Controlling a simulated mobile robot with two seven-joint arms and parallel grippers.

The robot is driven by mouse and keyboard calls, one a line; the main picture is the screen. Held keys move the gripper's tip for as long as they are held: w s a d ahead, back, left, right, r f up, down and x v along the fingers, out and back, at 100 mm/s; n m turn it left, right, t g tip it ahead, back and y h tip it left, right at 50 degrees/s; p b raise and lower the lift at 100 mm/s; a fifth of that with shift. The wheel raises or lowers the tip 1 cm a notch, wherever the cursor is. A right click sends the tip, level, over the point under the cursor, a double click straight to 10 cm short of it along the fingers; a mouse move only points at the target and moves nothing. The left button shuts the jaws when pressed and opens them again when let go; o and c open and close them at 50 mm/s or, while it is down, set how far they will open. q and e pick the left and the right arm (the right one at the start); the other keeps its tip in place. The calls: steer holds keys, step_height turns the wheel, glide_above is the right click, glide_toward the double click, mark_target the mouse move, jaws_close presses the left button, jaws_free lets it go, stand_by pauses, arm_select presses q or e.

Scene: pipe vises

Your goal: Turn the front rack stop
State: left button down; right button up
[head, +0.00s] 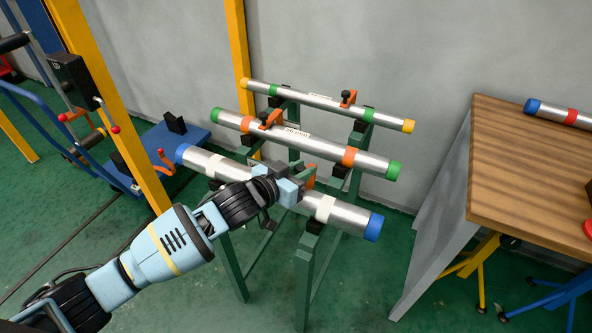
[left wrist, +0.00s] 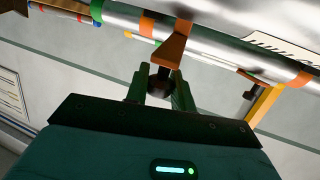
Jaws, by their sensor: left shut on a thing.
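The front rack stop (head: 311,172) is orange and sits at the front pipe (head: 340,214), the one with blue ends and white bands. My left gripper (head: 294,186) is over the middle of that pipe and hides much of the stop. In the left wrist view, the two fingers of my left gripper (left wrist: 160,88) are shut on the dark knob of the orange stop (left wrist: 174,45). The knob lies between the fingertips. My right gripper is not in view.
A middle pipe (head: 330,151) with green ends and a back pipe (head: 325,104) lie behind on the green rack (head: 304,270), each with its own orange stop. A wooden bench (head: 525,175) stands at right. A yellow post (head: 120,115) and blue cart (head: 185,142) stand at left.

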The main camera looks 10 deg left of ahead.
arm_select(q)
steer(key=shift+w+d+r, duration=0.15)
steer(key=shift+w+r, duration=0.3)
steer(key=shift+r, duration=0.05)
steer(key=shift+w+d+r, duration=0.1)
steer(key=shift+w+d, duration=0.15)
steer(key=shift+w, duration=0.5)
steer(key=shift+w+d+r, duration=0.1)
steer(key=shift+w+d, duration=0.1)
steer(key=shift+w, duration=0.6)
steer(key=shift+w+d, duration=0.25)
steer(key=shift+w, duration=0.5)
steer(key=c, duration=1.2)
jaws_free()
steer(key=shift+f, duration=0.1)
steer(key=shift+p+v, duration=0.6)
steer(key=shift+v, duration=3.35)
steer(key=shift+w, duration=0.1)
